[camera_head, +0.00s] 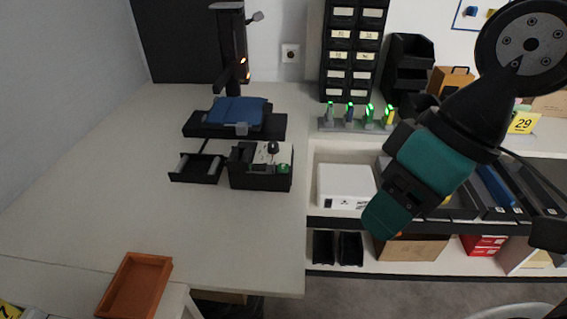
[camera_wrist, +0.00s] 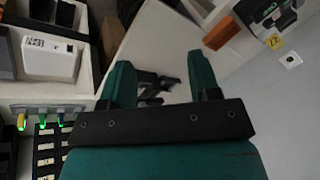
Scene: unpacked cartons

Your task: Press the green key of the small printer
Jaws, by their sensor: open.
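The small printer (camera_head: 262,180) is a black box on the pale table, left of centre in the head view. Its green key (camera_head: 283,168) is at the right of its top, beside a pale panel with a dark knob. My teal gripper (camera_head: 382,220) hangs to the right of the printer and apart from it, pointing down and left. In the wrist view my two fingers (camera_wrist: 160,80) stand apart with nothing held. Dark parts show beyond the gap there; I cannot tell whether they are the printer. The green key cannot be made out in the wrist view.
A black tray (camera_head: 195,168) sits left of the printer, and a black stand with blue cloth (camera_head: 238,111) behind. Green-lit devices (camera_head: 358,124) line the shelf at right, above a white box (camera_head: 346,186). An orange tray (camera_head: 135,285) is at front left.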

